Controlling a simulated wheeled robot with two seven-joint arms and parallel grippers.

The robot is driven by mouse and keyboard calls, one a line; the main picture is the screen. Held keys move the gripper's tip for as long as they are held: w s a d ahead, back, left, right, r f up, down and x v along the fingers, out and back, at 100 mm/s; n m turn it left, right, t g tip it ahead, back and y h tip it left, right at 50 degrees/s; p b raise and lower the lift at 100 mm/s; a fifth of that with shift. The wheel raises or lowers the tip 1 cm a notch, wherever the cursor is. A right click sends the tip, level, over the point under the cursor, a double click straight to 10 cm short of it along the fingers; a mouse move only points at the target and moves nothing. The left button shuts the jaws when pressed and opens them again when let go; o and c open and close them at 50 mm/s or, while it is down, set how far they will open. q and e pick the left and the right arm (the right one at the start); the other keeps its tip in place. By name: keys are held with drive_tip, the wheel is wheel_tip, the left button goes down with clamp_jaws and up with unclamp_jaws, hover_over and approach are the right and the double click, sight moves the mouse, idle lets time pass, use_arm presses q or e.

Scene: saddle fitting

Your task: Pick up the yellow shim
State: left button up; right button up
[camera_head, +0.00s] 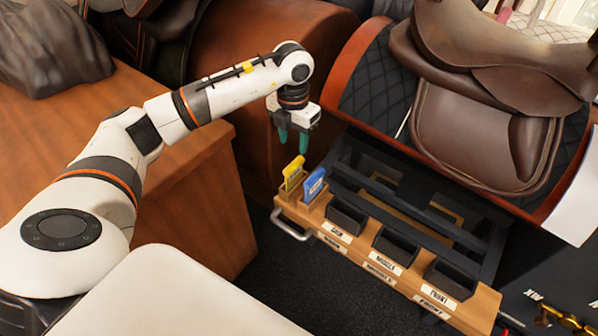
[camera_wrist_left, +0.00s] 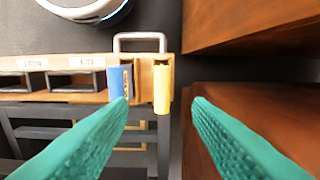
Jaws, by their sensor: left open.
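The yellow shim (camera_head: 293,172) stands upright in a slot at the left end of the wooden rack (camera_head: 388,256). A blue shim (camera_head: 313,186) stands in the slot beside it. My left gripper (camera_head: 293,146) hangs above and slightly behind the yellow shim, open and empty, with green fingers pointing down. In the left wrist view the yellow shim (camera_wrist_left: 162,88) and the blue shim (camera_wrist_left: 117,82) lie ahead between the two spread fingers (camera_wrist_left: 160,108), the yellow one near the middle. The fingers do not touch either shim. My right gripper is not in view.
The rack has several dark, labelled bins (camera_head: 396,247) and a metal handle (camera_head: 291,226) at its left end. A brown saddle (camera_head: 483,100) on a stand rises behind. A wooden cabinet (camera_head: 205,205) stands close on the left. Dark floor (camera_head: 330,290) is open in front.

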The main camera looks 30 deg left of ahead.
use_arm(q)
hover_over(294, 164)
drive_tip(key=f, duration=0.4)
drive_tip(key=shift+s+d, duration=0.1)
drive_tip(key=shift+s, duration=0.25)
drive_tip(key=shift+w+f+b, duration=0.1)
drive_tip(key=shift+f+b, duration=0.25)
drive_tip(key=shift+f, duration=0.25)
drive_tip(key=f, duration=0.4)
drive_tip(key=shift+w+a+f+b, duration=0.2)
drive_tip(key=shift+w+f+b, duration=0.1)
drive_tip(key=shift+b, duration=0.1)
clamp_jaws()
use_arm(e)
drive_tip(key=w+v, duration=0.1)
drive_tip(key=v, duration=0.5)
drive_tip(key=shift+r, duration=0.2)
